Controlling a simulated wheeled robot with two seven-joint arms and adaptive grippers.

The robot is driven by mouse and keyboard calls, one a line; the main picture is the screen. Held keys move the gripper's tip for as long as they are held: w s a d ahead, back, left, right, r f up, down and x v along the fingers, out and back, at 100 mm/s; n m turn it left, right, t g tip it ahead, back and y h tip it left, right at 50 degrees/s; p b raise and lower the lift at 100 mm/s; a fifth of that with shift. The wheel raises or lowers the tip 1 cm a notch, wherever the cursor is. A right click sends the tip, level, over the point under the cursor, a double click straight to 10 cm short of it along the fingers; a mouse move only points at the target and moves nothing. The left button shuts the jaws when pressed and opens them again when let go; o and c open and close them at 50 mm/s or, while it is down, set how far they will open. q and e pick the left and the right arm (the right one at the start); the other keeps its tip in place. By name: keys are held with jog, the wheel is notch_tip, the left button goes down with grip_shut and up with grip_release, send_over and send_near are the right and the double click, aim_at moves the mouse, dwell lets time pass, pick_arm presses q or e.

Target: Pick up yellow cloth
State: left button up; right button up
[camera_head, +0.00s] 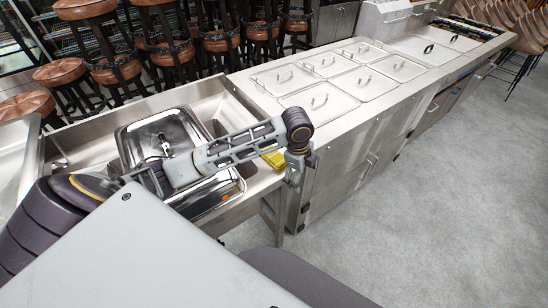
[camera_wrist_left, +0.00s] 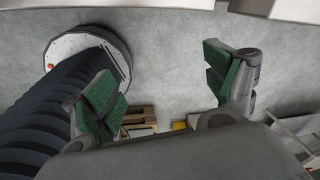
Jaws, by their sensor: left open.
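The yellow cloth (camera_head: 274,160) lies on the steel counter edge, right of the sink, in the head view. My left forearm and wrist partly hide it. My left gripper (camera_head: 293,178) hangs from the wrist just right of the cloth, by the counter's front edge, apart from the cloth as far as I can see. In the left wrist view my left gripper (camera_wrist_left: 160,85) is open, its green-padded fingers wide apart with only grey floor between them. A small yellow patch (camera_wrist_left: 179,125) shows low in that view; I cannot tell what it is. My right gripper is not in view.
A metal sink basin (camera_head: 165,125) lies under my left arm. A steel counter with several lidded pans (camera_head: 320,98) stands to the right, close to my wrist. Stools (camera_head: 115,70) are behind. The grey floor (camera_head: 440,200) at right is clear. A wooden pallet (camera_wrist_left: 138,116) shows in the wrist view.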

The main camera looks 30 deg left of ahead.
pick_arm(q)
jog(key=w+a+r+m+g+y, duration=0.1)
jog(key=w+a+r+m, duration=0.2)
jog(key=a+r, duration=0.7)
jog(key=w+a, duration=0.2)
jog(key=a, duration=0.2)
jog(key=shift+w+r, duration=0.2)
jog(key=shift+w, duration=0.15)
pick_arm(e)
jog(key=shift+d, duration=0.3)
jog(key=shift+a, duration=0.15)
pick_arm(q)
jog(key=shift+f, duration=0.15)
send_over(274, 155)
jog(key=shift+f+p, duration=0.35)
jog(key=shift+f, duration=3.85)
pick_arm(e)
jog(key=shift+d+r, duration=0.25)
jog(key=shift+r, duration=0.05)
pick_arm(q)
jog(key=shift+f, duration=0.1)
